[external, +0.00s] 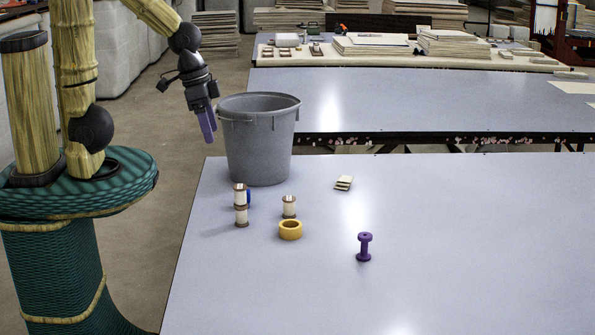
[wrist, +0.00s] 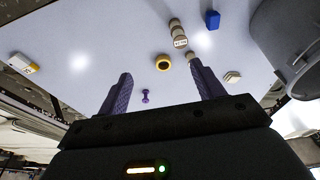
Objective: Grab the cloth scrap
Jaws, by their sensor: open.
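A small folded cream piece, seemingly the cloth scrap (external: 344,183), lies on the grey table (external: 470,240) to the right of the bucket in the external view. What looks like the same piece (wrist: 232,76) shows in the wrist view, right of the right finger. My gripper (external: 208,125) is raised at the table's far left, beside the bucket and well apart from the cloth. In the wrist view its two purple fingers (wrist: 161,72) are spread, with nothing held between them.
A grey bucket (external: 258,145) stands at the table's back left, between my gripper and the cloth. Cream spools (external: 240,207), a yellow ring (external: 290,230) and a purple spool (external: 364,246) stand in front. A blue block (wrist: 212,19) is near the spools.

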